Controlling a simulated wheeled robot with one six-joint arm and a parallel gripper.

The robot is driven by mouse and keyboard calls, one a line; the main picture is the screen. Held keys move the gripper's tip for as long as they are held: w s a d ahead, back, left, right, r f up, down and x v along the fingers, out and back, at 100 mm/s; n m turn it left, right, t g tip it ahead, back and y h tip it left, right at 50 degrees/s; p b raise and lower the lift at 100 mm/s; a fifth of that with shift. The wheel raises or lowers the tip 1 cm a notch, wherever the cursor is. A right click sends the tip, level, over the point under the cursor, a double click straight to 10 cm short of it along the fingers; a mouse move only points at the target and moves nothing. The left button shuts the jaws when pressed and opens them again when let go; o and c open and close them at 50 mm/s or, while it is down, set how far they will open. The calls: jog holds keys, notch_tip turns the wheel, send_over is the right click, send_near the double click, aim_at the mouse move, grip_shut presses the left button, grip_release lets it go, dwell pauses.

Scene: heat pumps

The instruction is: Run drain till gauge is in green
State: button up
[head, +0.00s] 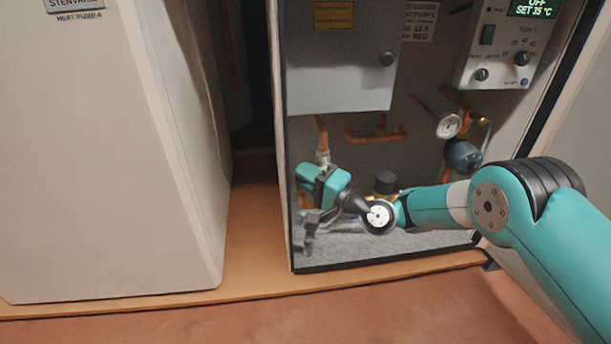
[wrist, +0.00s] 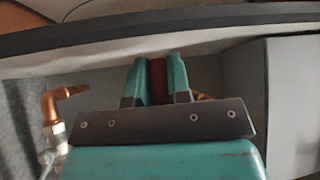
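My gripper (head: 302,172) reaches low into the open heat pump cabinet at its left side, pointing left. In the wrist view its two teal fingers (wrist: 157,76) stand close together with a dark red piece (wrist: 157,80) filling the gap, apparently a handle. What the red piece joins is hidden; the head view does not show it. The round pressure gauge (head: 448,126) has a white face and hangs on the copper pipework at the right. Its needle and green zone are too small to read.
A control panel (head: 505,45) reading OFF, SET 35 °C is at upper right. A grey box (head: 340,65) hangs above my gripper. A copper pipe (head: 321,130) with a pale fitting is close by. Another heat pump cabinet (head: 100,160) stands at left.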

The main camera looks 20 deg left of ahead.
grip_shut()
jog(key=shift+p, duration=0.4)
jog(key=n+h+p, duration=0.2)
jog(key=p, duration=0.1)
jog(key=shift+d+f+g, duration=0.1)
jog(key=shift+f+g, duration=0.25)
jog(key=shift+g, duration=0.05)
jog(key=shift+w+d+f+n+h+p, duration=0.1)
jog(key=shift+d+f+n+h+p, duration=0.1)
jog(key=shift+f+n+h+p, duration=0.7)
jog(key=shift+w+d+f+n+h+p, duration=0.15)
jog(key=shift+n+h+p, duration=0.45)
jog(key=shift+p, duration=0.7)
jog(key=shift+f, duration=0.1)
